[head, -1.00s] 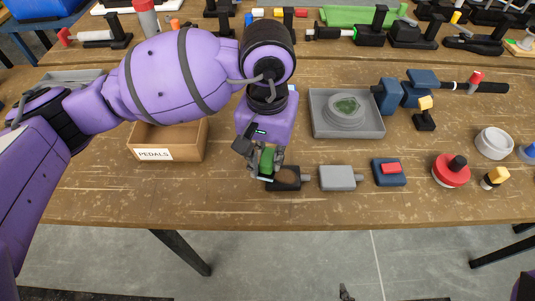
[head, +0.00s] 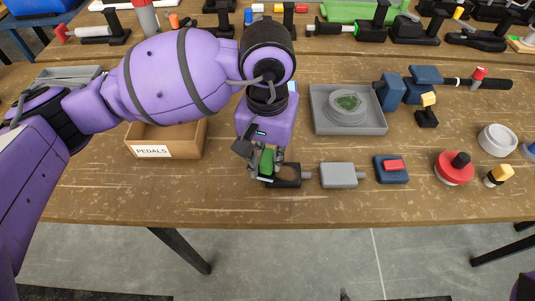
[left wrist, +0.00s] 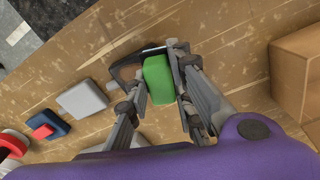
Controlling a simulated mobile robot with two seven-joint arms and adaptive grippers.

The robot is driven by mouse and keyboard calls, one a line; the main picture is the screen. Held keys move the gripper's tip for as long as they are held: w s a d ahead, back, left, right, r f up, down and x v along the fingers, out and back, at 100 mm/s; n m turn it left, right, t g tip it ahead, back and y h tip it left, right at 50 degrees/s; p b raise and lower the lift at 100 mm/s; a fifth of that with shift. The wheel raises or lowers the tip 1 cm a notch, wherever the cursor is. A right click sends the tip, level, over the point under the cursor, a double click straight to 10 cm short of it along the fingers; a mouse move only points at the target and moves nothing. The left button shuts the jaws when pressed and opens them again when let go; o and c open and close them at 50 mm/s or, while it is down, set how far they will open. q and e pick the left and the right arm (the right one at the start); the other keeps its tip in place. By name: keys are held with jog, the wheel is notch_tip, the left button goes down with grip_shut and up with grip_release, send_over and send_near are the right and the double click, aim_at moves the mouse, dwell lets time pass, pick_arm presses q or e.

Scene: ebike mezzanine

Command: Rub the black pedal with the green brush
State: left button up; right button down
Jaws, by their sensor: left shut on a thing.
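My left gripper (head: 265,165) is shut on the green brush (head: 267,161), which also shows between the fingers in the left wrist view (left wrist: 158,80). The black pedal (head: 290,175) lies on the wooden table near its front edge. The brush is at the pedal's left part, low over it or touching it; I cannot tell which. In the left wrist view the pedal (left wrist: 124,73) is partly hidden behind the brush and fingers. A small dark tip at the bottom edge of the head view may be part of my right gripper; its state does not show.
A grey pedal (head: 341,175) and a blue one with a red top (head: 391,169) lie to the right. The cardboard PEDALS box (head: 165,150) stands left. A grey tray (head: 320,122) stands behind. The table front is clear.

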pick_arm(q)
jog(key=shift+f, duration=0.2)
jog(key=shift+f, duration=0.15)
